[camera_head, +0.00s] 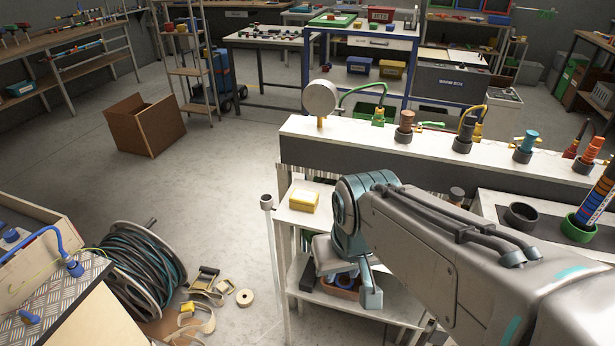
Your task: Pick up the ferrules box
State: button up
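I cannot read the word ferrules on any box. A small yellow box (303,201) with a pale top lies on the upper white shelf left of my arm. A small brown open box (343,290) with dark blue round pieces stands on the lower shelf, partly hidden by my gripper. My gripper (347,275) points down in front of that shelf, just right of the yellow box and apart from it. Its fingers are partly hidden by my wrist, so their opening is unclear. I see nothing held in it.
A long white ledge (440,146) with upright hose fittings runs behind my arm. A thin post (272,240) rises at the shelf's left. A hose reel (138,268) stands on the floor at left, near loose straps (200,310). The floor beyond is clear up to a cardboard box (146,125).

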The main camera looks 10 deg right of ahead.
aim_at(300, 199)
jog(key=i, duration=0.45)
jog(key=z, duration=1.55)
jog(key=k, duration=0.65)
jog(key=u, duration=1.1)
jog(key=i, duration=0.5)
